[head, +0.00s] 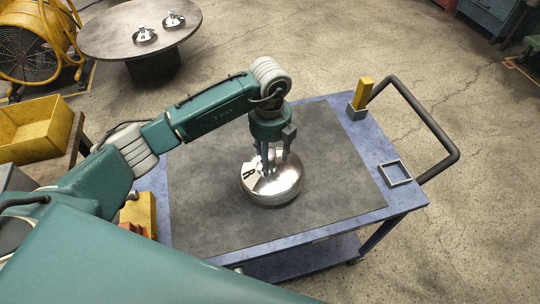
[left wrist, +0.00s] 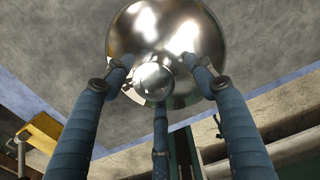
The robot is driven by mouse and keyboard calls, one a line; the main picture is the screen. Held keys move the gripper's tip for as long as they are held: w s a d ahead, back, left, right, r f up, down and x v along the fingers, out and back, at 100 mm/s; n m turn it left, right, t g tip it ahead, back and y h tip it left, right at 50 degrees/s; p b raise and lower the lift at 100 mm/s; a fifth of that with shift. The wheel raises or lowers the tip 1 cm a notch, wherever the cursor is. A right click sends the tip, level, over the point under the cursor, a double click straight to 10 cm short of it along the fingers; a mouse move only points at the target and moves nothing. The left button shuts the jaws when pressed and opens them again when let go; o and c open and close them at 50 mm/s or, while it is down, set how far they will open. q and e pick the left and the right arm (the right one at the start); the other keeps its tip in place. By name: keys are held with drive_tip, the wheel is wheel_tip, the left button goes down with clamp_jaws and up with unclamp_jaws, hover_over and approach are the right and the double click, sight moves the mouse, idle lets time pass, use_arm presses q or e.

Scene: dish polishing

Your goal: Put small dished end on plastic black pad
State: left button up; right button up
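My right gripper is not in view.
The cart (head: 375,200) carries a yellow block in a grey holder (head: 361,98) and a small square frame (head: 394,173) at its right edge, beside a black handle (head: 440,135). Two small shiny pieces (head: 145,35) (head: 173,20) are on a round table (head: 110,40). The pad's right side is clear.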

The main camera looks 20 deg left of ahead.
use_arm(q)
drive_tip(key=shift+r, duration=0.1)
drive_tip(key=shift+r+p, duration=0.5)
wheel_tip(320, 180, up, 12)
drive_tip(key=b, duration=0.3)
idle(0.3)
